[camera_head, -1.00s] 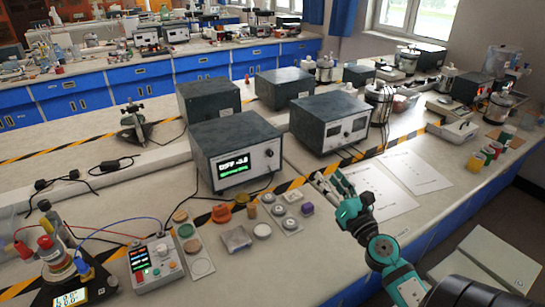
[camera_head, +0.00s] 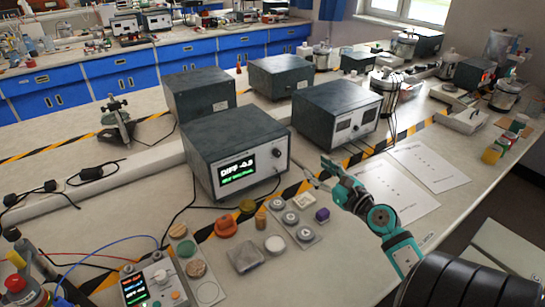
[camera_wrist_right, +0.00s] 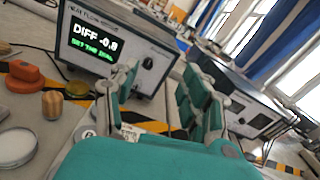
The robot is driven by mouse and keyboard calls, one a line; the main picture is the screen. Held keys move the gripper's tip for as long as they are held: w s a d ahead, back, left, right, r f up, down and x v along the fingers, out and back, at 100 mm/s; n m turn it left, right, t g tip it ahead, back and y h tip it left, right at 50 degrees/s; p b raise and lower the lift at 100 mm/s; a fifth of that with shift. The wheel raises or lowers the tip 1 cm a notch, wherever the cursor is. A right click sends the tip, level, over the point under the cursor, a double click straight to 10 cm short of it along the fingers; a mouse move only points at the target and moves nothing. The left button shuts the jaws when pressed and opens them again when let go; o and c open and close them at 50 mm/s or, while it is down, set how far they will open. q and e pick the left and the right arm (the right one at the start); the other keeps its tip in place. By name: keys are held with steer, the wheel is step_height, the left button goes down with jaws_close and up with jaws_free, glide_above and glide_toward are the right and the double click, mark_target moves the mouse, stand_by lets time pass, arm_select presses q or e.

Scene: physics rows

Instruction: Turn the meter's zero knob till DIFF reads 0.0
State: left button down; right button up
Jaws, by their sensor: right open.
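The meter (camera_head: 225,140) is a dark grey box with a pale front panel; it also shows in the right wrist view (camera_wrist_right: 118,50). Its screen (camera_wrist_right: 94,40) shows DIFF with a negative value, seemingly -0.8, over a green line of text. A small dark round knob (camera_wrist_right: 148,63) is on the panel, right of the screen; it shows in the head view too (camera_head: 277,153). My right gripper (camera_head: 320,170) is open and empty, in front of and to the right of the meter, apart from the knob. In the wrist view its fingers (camera_wrist_right: 165,82) are spread. My left gripper is out of view.
Another dark instrument (camera_head: 337,112) stands close right of the meter. In front lie an orange object (camera_head: 226,224), a wooden piece (camera_head: 261,220), grey discs (camera_head: 305,234) and a purple cube (camera_head: 322,214). Paper sheets (camera_head: 430,167) lie at the right.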

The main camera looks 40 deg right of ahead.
step_height(320, 180, down, 5)
steer(key=b, duration=0.5)
glide_toward(279, 155)
steer(key=w, duration=0.9)
steer(key=shift+d+r, duration=0.1)
steer(key=shift+d, duration=0.25)
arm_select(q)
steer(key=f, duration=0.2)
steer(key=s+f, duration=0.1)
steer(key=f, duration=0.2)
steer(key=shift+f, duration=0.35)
arm_select(e)
jaws_close()
